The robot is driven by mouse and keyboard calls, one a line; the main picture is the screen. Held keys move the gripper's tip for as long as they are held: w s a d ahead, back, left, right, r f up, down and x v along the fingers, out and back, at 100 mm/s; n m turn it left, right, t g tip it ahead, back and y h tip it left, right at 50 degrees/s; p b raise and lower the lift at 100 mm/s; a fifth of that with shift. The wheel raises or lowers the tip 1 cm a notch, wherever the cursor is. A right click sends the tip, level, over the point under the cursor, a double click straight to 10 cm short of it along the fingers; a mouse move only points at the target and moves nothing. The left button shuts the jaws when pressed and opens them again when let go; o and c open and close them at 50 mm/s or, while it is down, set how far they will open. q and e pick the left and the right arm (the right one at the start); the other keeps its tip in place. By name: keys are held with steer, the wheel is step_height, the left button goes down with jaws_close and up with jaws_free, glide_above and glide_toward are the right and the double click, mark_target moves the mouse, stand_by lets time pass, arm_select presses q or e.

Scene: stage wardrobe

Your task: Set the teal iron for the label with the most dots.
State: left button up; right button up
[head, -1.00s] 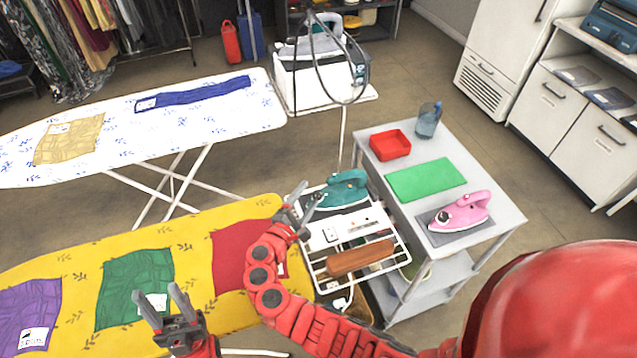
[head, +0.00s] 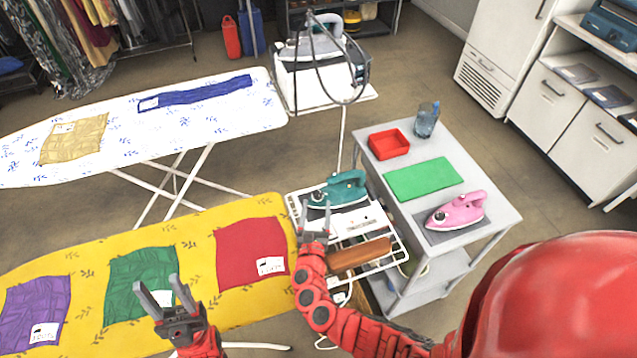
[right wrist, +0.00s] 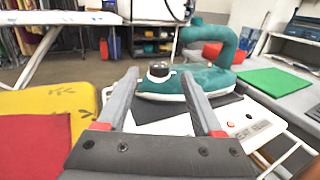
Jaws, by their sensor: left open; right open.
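The teal iron (head: 345,187) rests on the rack at the end of the yellow ironing board. In the right wrist view the teal iron (right wrist: 205,80) has a dark dial (right wrist: 158,70) just beyond my right fingertips. My right gripper (head: 315,217) is open and empty, close to the iron's near side. My left gripper (head: 157,292) is open above the green cloth (head: 135,277) and partly hides its label. White labels show on the red cloth (head: 245,247), the purple cloth (head: 30,300), the tan cloth (head: 85,142) and the blue cloth (head: 205,92). Their dots are too small to count.
A grey cart (head: 500,214) on the right holds a pink iron (head: 460,210), green mat (head: 424,179), red tray (head: 389,144) and blue cup (head: 427,122). A brown wooden piece (head: 358,253) lies on the rack. A steam station (head: 318,72) stands behind.

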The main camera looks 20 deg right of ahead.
mark_target(318, 190)
steer(key=b+x, duration=0.1)
steer(key=x, duration=0.7)
steer(key=shift+w+d, duration=0.1)
steer(key=shift+w, duration=0.15)
jaws_close()
